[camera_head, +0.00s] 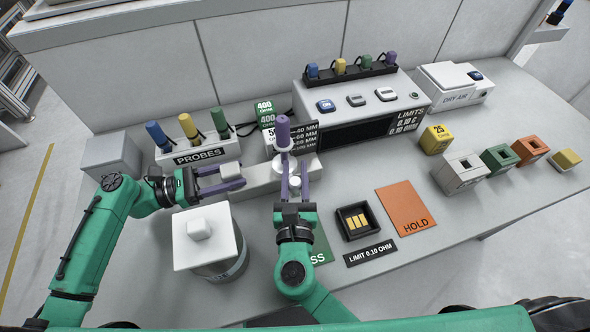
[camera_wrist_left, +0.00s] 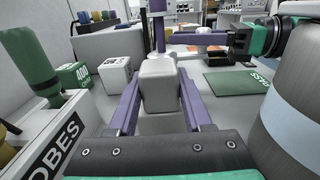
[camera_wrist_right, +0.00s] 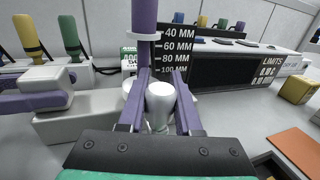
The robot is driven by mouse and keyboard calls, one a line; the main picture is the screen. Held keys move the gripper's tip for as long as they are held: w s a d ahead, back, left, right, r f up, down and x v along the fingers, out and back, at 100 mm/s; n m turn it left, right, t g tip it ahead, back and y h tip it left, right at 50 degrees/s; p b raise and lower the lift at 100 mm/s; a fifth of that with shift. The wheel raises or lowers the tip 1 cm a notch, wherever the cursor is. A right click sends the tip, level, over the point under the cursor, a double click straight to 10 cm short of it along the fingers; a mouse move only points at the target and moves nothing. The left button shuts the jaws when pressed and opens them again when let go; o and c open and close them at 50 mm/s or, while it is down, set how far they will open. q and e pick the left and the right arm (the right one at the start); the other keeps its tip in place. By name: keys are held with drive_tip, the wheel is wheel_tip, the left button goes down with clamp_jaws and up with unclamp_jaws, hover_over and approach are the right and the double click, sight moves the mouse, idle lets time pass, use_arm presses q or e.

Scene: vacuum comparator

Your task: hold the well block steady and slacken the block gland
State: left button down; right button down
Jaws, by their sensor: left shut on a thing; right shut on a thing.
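The pale grey well block (camera_head: 262,182) lies long across the bench. My left gripper (camera_head: 236,176) is shut on the light grey upright handle (camera_wrist_left: 158,86) at its left end, one finger on each side. A purple-handled probe (camera_head: 283,132) with a white collar stands upright at the block, beside a depth-mark board (camera_wrist_right: 178,52). My right gripper (camera_head: 295,172) is shut on a white rounded knob, seemingly the block gland (camera_wrist_right: 160,98), just in front of the probe. The fingers partly hide the gland, and its thread is not visible.
A PROBES rack (camera_head: 200,153) stands behind my left gripper. A white-lidded canister (camera_head: 205,245) is close in front of it. The LIMITS instrument (camera_head: 365,110) is behind right. A black tray (camera_head: 357,222) and orange HOLD card (camera_head: 407,208) lie right of my right arm.

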drive_tip(key=shift+s+a, duration=0.15)
drive_tip(key=shift+a, duration=0.15)
drive_tip(key=shift+s+a, duration=0.15)
drive_tip(key=shift+a, duration=0.55)
drive_tip(key=shift+d, duration=0.1)
idle(1.1)
